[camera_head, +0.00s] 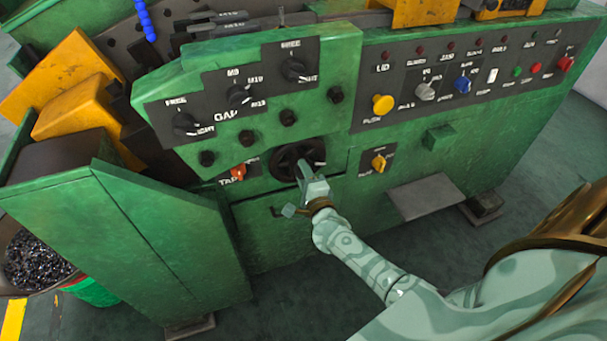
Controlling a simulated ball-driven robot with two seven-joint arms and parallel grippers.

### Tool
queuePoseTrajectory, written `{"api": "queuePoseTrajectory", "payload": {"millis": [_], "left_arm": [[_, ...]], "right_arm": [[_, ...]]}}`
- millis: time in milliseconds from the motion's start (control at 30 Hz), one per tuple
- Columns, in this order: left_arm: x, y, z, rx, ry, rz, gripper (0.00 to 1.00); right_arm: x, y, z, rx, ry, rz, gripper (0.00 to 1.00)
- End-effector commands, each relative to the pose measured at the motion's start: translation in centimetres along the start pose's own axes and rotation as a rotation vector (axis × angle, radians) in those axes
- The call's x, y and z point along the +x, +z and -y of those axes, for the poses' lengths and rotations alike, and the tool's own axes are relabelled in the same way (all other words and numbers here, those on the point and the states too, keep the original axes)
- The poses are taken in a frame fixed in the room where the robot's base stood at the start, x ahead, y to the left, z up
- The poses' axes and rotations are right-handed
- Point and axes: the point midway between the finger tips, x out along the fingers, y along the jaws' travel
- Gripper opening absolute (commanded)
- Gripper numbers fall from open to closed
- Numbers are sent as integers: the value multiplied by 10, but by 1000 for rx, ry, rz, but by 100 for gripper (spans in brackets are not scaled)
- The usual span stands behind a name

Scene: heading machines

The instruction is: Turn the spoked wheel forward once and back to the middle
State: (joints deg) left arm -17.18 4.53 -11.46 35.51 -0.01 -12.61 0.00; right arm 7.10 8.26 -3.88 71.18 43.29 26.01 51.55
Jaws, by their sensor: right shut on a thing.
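The spoked wheel (284,165) is a small dark handwheel low on the green machine's front, between a red-orange knob and a yellow knob. My right gripper (304,172) reaches it from the lower right and is shut on its right side. The gripper covers part of the rim, and the spokes are hard to make out at this size. My left gripper is not in view.
The panel around the wheel carries a red-orange knob (238,172), a yellow knob (379,163) and several black knobs above. A green box (438,138) and a grey step (424,197) jut out at right. A bin of metal pieces (36,262) stands lower left.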

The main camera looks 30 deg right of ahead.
Motion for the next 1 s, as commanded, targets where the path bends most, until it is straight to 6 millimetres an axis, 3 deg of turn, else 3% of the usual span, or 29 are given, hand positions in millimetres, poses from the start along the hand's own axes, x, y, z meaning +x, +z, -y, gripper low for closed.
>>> {"api": "queuePoseTrajectory", "payload": {"millis": [300, 800, 833, 900, 1000], "left_arm": [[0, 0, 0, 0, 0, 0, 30], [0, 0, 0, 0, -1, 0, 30], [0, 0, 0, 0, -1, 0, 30], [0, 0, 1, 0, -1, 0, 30], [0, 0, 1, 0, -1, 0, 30]], "right_arm": [[-1, 0, -2, 106, 5, 1, 0], [-1, 0, -2, 123, 5, 1, 0], [-1, 0, -2, 123, 5, 1, 42], [-1, 0, -2, 123, 5, 1, 61], [-1, 0, -1, 123, 3, 1, 61]]}}
